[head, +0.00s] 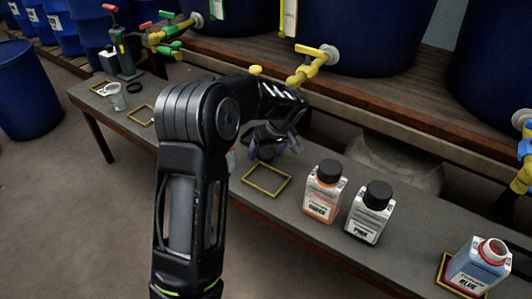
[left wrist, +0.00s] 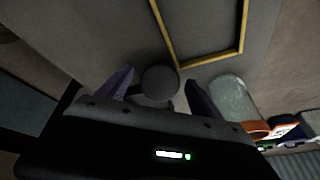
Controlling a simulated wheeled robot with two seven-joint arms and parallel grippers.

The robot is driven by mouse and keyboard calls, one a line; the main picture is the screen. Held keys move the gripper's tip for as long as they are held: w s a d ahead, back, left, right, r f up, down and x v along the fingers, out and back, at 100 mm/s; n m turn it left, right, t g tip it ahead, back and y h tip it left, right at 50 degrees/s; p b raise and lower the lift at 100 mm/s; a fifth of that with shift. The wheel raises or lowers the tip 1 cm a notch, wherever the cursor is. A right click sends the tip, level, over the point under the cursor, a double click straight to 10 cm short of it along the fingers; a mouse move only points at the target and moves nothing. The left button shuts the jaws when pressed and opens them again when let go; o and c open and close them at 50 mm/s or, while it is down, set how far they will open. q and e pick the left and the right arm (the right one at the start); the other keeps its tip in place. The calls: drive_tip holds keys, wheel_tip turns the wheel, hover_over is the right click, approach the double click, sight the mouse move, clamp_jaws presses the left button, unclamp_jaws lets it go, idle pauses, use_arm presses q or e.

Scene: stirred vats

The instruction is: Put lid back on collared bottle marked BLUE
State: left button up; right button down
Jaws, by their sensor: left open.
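The bottle marked BLUE (head: 476,268) stands at the right end of the bench in the head view. Its red-collared neck (head: 493,250) is open, with no lid on it. My left gripper (head: 273,145) is open over the middle of the bench, left of the bottles. A dark round lid-like piece (left wrist: 160,82) shows between its spread fingers (left wrist: 158,96) in the left wrist view; the jaws are not closed on it. The gripper partly hides this piece in the head view. My right gripper is not in view.
An empty yellow frame (head: 267,181) lies near the gripper. Yellow taps (head: 311,65) overhang the back. A clear cup (head: 116,97) stands at far left.

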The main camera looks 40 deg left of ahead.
sight(267, 151)
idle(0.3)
use_arm(q)
drive_tip(key=c, duration=1.4)
drive_tip(key=shift+r+p, duration=0.35)
drive_tip(key=shift+r, duration=0.4)
wheel_tip(267, 151, up, 2)
drive_tip(key=shift+r+p, duration=0.1)
drive_tip(key=shift+p, duration=0.4)
drive_tip(key=s+p, duration=0.1)
drive_tip(key=s, duration=1.7)
drive_tip(key=shift+d, duration=0.2)
